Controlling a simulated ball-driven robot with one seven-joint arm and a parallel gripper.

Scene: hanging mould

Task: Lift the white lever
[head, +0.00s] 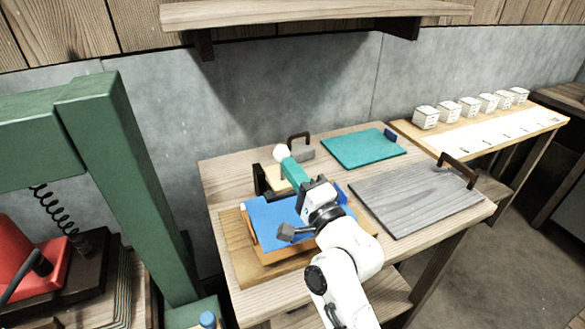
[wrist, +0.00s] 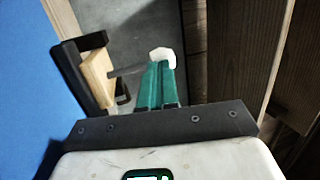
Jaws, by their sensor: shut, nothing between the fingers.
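In the wrist view the white knob (wrist: 162,57) sits just beyond the tips of my gripper (wrist: 161,68). A black bracket (wrist: 72,75) with a wooden block (wrist: 98,78) stands left of the fingers.
A teal board (head: 362,148) and a grey wooden board (head: 412,195) lie to the right on the table. A dark handle (head: 298,138) stands at the back. A green frame (head: 125,170) rises on the left. A shelf (head: 300,14) hangs above.

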